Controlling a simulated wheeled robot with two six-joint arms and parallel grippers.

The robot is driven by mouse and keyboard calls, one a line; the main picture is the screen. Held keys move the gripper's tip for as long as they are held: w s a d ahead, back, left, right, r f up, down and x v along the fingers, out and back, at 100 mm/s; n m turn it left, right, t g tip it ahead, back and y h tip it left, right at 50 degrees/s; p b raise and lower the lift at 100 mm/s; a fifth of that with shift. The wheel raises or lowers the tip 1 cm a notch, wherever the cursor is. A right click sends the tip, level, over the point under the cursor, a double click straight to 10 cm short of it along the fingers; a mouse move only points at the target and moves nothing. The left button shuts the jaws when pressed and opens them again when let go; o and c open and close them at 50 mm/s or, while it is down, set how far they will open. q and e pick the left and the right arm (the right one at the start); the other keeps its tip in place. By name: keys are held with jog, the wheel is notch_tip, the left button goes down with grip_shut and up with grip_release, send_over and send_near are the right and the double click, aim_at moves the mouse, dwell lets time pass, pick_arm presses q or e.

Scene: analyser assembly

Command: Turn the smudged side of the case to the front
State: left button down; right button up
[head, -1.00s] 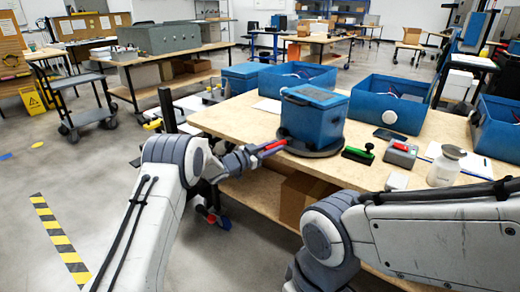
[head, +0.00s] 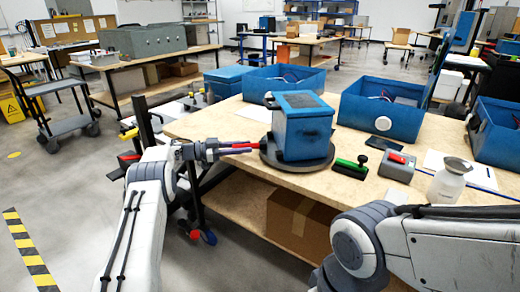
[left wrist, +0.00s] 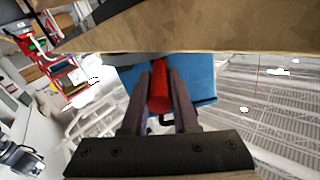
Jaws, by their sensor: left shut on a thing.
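The blue case (head: 306,135) stands upright on a dark round turntable (head: 322,162) near the table's front left edge. Its top has a dark panel. Its right-hand visible side looks darker and mottled, but I cannot tell for sure whether that is the smudge. My left gripper (head: 228,146) is at the left of the turntable, shut on a red handle (head: 243,145) that points toward the turntable. In the left wrist view, the red handle (left wrist: 160,90) lies between the two fingers. My right gripper is out of view; only its arm shows.
Blue open bins (head: 382,108) stand behind the case. A green-handled tool (head: 351,168), a grey box with a red top (head: 398,166) and a white jar (head: 449,180) lie to the right. A cardboard box (head: 298,222) sits on the lower shelf.

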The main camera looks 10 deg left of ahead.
pick_arm(q)
jog(key=shift+a, duration=0.2)
jog(key=c, duration=0.7)
grip_release()
jog(key=shift+d, duration=0.1)
jog(key=v, duration=1)
jog(key=shift+a+r, duration=0.1)
jog(key=shift+a, duration=0.1)
